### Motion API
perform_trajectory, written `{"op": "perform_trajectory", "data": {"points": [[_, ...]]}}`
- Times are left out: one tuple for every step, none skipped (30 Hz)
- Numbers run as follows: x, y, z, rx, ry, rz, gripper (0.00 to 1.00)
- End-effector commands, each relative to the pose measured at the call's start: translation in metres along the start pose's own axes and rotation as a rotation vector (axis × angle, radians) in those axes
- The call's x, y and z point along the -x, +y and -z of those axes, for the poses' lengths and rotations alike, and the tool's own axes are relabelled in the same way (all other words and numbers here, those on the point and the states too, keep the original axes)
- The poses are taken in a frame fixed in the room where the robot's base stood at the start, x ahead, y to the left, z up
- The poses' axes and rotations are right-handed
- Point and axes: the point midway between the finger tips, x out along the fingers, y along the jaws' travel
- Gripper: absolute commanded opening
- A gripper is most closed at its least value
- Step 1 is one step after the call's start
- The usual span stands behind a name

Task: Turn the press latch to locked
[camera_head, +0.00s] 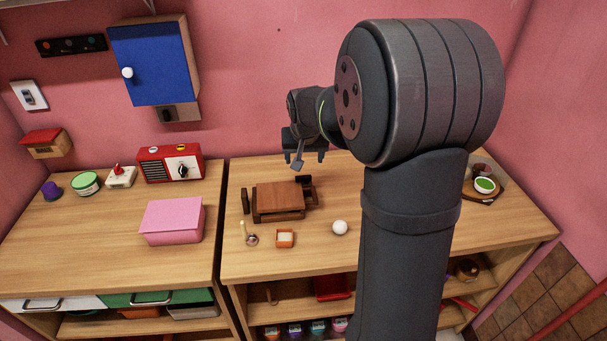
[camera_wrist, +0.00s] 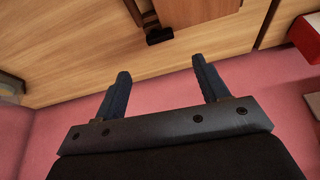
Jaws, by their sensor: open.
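The press is a brown wooden block (camera_head: 280,200) on the right-hand worktop, with dark posts at its sides. A small black part (camera_head: 305,181) at its back right looks like the latch; whether it is locked I cannot tell. In the wrist view, part of the press (camera_wrist: 195,12) shows at the top edge, with a black piece (camera_wrist: 158,35) beside it. My gripper (camera_head: 307,158) is open and empty, above and behind the press near the pink wall. Its two spread fingers (camera_wrist: 163,85) touch nothing in the wrist view.
A white ball (camera_head: 340,228), a small orange tray (camera_head: 285,238) and a small upright-handled tool (camera_head: 250,238) lie in front of the press. A pink box (camera_head: 173,220) and a red radio (camera_head: 170,163) stand on the left worktop. A board with a green-filled bowl (camera_head: 485,185) is at right.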

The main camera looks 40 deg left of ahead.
Motion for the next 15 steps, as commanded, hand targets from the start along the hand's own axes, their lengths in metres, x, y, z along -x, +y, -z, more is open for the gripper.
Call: {"op": "perform_trajectory", "data": {"points": [[-0.012,0.0,-0.001,0.0,-0.003,-0.001,0.67],[-0.018,0.0,-0.001,0.0,-0.004,-0.001,0.67],[-0.027,0.0,-0.001,0.0,-0.003,-0.001,0.67],[-0.032,0.0,-0.001,0.0,-0.003,-0.001,0.67],[-0.038,0.0,-0.001,0.001,-0.003,-0.001,0.67],[-0.046,0.0,-0.001,0.001,-0.003,-0.001,0.67],[-0.052,0.0,-0.001,0.001,-0.003,-0.001,0.67],[-0.058,0.0,-0.001,0.001,-0.003,-0.001,0.67],[-0.065,0.0,0.0,0.001,-0.002,-0.001,0.67],[-0.07,0.0,0.0,0.0,-0.002,-0.001,0.67],[-0.075,0.0,0.0,0.0,-0.002,-0.001,0.67],[-0.081,0.0,0.0,0.0,0.0,-0.001,0.67],[-0.085,0.0,0.0,0.0,-0.001,-0.001,0.67],[-0.088,0.0,0.0,0.0,-0.001,-0.001,0.67],[-0.093,0.0,0.0,0.0,0.0,-0.001,0.67]]}}
